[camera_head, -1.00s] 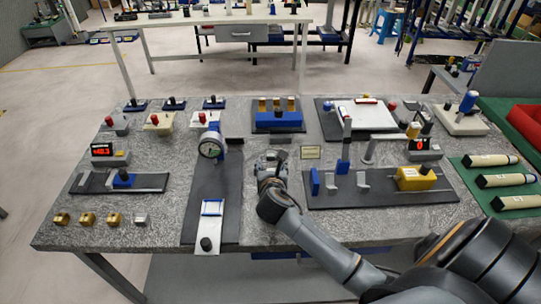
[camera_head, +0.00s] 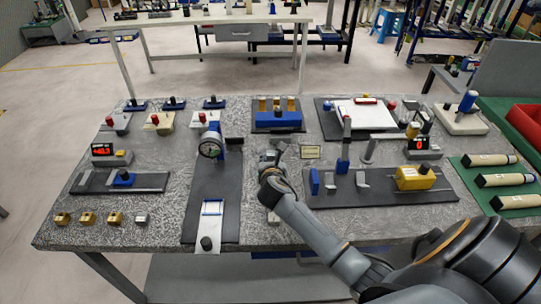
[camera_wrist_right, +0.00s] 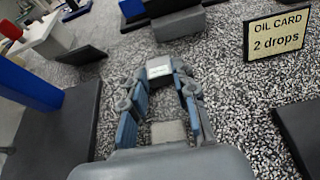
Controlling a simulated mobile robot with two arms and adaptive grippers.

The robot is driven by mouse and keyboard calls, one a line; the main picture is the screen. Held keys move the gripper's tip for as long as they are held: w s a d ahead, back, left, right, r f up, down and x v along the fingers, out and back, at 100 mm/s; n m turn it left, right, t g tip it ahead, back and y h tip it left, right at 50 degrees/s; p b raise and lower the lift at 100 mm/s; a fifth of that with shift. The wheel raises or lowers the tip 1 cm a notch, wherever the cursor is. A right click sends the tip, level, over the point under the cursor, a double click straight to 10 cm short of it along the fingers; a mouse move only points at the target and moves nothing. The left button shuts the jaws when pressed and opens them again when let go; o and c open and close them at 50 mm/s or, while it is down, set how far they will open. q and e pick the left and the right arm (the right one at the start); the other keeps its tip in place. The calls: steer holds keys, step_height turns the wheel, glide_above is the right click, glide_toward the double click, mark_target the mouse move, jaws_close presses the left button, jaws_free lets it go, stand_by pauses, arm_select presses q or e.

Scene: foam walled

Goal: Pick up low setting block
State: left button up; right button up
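A small grey block with a pale labelled face (camera_wrist_right: 159,68) lies between the far ends of my right gripper's fingers (camera_wrist_right: 162,82) in the right wrist view. Its label is too small to read, so I cannot tell whether it is the low setting block. The fingers flank it closely, but whether they press on it is unclear. In the head view my right gripper (camera_head: 270,160) is low over the middle of the table, and its own wrist hides most of the fingers. My left gripper is out of view.
An oil card sign (camera_wrist_right: 276,33) stands right of the gripper. A dark mat with a dial gauge (camera_head: 211,146) lies left, and a mat with a yellow block (camera_head: 415,178) lies right. A blue block holder (camera_head: 278,120) is behind. Several small blocks (camera_head: 88,218) sit front left.

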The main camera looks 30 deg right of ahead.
jaws_close()
